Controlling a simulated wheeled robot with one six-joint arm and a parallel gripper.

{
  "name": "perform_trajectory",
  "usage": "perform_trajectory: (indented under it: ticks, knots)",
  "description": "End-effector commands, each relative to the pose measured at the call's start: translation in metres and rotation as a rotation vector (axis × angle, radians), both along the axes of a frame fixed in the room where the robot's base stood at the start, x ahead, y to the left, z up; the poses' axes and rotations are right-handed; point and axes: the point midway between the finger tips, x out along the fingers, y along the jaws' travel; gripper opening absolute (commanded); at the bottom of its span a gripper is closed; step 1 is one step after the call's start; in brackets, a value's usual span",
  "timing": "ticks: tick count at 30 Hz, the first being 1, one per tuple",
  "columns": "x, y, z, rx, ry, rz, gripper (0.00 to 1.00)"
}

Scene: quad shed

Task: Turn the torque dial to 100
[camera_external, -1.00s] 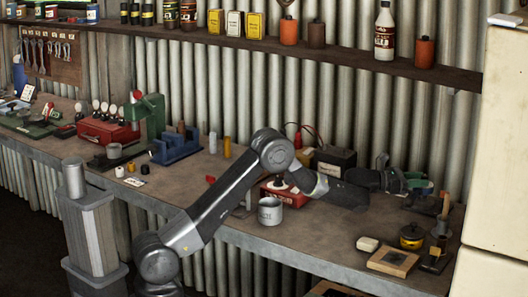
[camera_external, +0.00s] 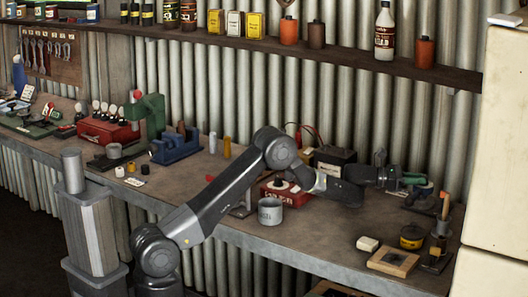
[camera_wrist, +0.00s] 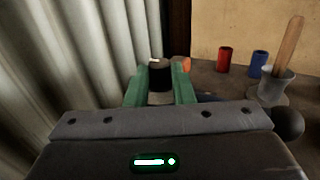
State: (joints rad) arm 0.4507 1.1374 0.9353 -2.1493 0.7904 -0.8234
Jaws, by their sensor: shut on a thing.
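My gripper (camera_external: 414,179) is at the right part of the bench, pointing right, with its green fingers level above the bench top. In the wrist view my gripper (camera_wrist: 160,88) has its two green fingers on either side of a dark round knob, which looks like the torque dial (camera_wrist: 160,77). The fingers are shut on it. A small white mark shows on the knob's top edge. No numbers can be read, so its setting cannot be told. In the external view the fingers and wrist hide the knob.
A grey mug (camera_external: 270,211) and a red box (camera_external: 283,190) stand under my arm; a black battery (camera_external: 333,161) is behind it. A wooden frame (camera_external: 393,261) and yellow pot (camera_external: 412,237) lie in front. A brush cup (camera_wrist: 277,88) stands right in the wrist view.

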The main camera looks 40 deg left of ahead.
Motion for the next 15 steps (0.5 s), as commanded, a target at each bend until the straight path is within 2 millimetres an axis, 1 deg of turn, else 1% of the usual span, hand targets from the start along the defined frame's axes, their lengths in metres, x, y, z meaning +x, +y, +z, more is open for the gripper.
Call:
perform_trajectory:
  ticks: [1,9,15]
  knots:
    - [0.0028,0.0018,0.0060,-0.002,-0.005,-0.027,0.00]
    - [0.0050,0.0025,0.0048,-0.002,-0.004,-0.172,0.00]
    - [0.0041,0.0021,0.0037,0.000,-0.002,-0.197,0.00]
